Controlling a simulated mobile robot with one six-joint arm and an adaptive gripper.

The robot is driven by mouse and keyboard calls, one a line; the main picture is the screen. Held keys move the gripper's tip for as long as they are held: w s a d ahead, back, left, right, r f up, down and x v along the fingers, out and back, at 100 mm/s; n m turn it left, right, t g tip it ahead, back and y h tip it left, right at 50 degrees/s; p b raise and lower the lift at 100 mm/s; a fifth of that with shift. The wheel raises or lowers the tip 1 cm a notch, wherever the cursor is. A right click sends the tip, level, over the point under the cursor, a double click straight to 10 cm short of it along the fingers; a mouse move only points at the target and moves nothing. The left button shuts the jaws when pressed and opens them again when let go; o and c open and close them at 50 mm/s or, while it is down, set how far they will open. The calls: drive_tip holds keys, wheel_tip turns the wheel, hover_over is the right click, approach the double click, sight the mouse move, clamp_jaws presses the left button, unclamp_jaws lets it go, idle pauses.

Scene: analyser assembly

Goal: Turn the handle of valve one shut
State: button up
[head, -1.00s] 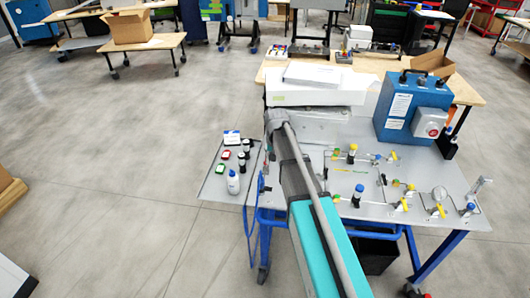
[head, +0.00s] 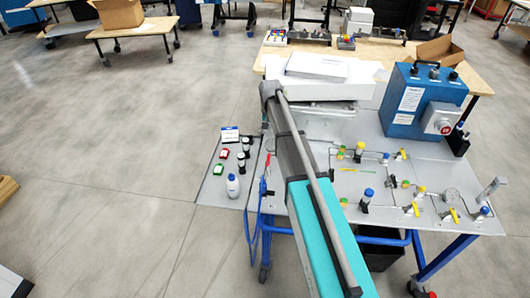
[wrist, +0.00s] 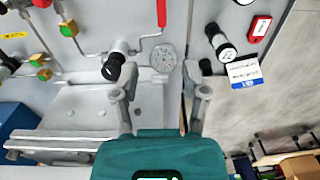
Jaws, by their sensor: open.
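The valve panel (head: 330,205) is a grey board with thin pipes, and several yellow valve handles (head: 420,191) show on its right. A red handle (wrist: 161,12) is at the top of the wrist view, beyond my fingers, joined to a bent pipe. No number is readable, so I cannot tell which handle is valve one. My gripper (wrist: 161,97) is open and empty, its two fingers apart. A black-knobbed fitting (wrist: 112,67) is just past the left finger, and a round gauge (wrist: 163,57) is ahead between the fingers. My arm hides part of the panel in the head view.
A blue box (head: 418,100) stands at the back right. A white box (head: 316,65) lies behind the panel. Open floor is on the left.

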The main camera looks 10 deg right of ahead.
sight(269, 157)
drive_tip(key=shift+a+f, duration=0.1)
drive_tip(key=shift+a, duration=0.05)
idle(0.3)
wheel_tip(269, 157, down, 14)
drive_tip(key=b, duration=1.3)
drive_tip(key=shift+r+b, duration=0.25)
drive_tip(key=shift+b, duration=0.15)
clamp_jaws()
